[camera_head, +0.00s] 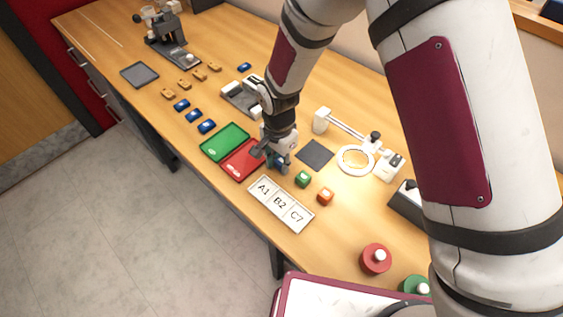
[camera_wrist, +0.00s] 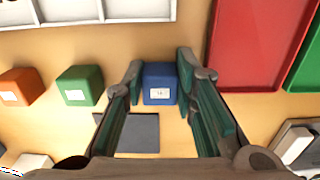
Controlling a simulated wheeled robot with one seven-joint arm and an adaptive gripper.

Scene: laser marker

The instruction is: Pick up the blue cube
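The blue cube (camera_wrist: 160,82) has a small white label and sits on the table, between the two fingers of my gripper (camera_wrist: 158,85) in the wrist view. The fingers stand on either side of it; the left fingertip is very close to or touching its side, and a narrow gap shows on the right. In the head view my gripper (camera_head: 274,158) is low over the table by the red tray, and the blue cube (camera_head: 281,161) is mostly hidden behind the fingers.
A green cube (camera_wrist: 81,85) and an orange cube (camera_wrist: 20,87) stand left of my gripper in the wrist view. A red tray (camera_wrist: 245,45) lies close on the right. A dark square pad (camera_head: 315,154) and the A1/B2/C7 label board (camera_head: 281,204) are near.

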